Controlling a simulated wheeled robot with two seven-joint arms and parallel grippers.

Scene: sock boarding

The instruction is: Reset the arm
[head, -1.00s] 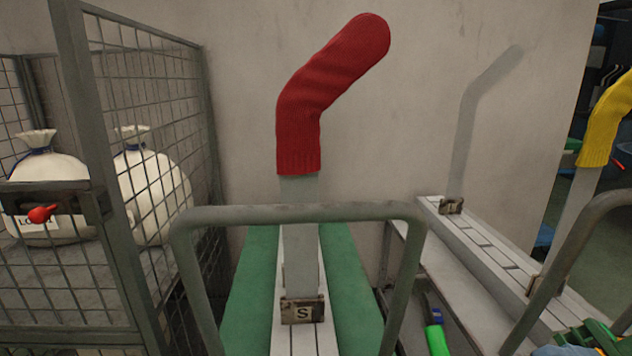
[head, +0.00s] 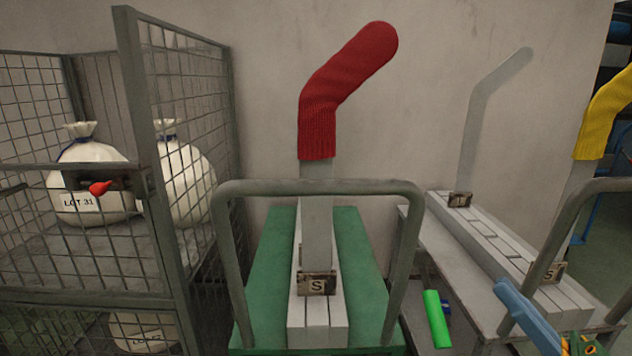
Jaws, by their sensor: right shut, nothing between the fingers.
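My right gripper (head: 503,289) is at the lower right, a slim blue shape slanting up and left in front of a grey frame; it is shut and empty. A multicoloured part beside it is cut off by the bottom edge. My left gripper is out of view. A red sock (head: 345,85) is on a bent upright form (head: 316,215) with an S-marked clamp (head: 316,284). A bare grey form (head: 483,115) stands to the right, and a yellow sock (head: 603,122) is on another form at the right edge. The gripper is apart from the socks.
A wire cage (head: 136,120) with white bags (head: 92,185) and a red knob (head: 100,188) fills the left. A grey tubular rail (head: 320,187) arches over green padding (head: 262,290). A green rod with a blue bit (head: 437,318) shows low, right of centre.

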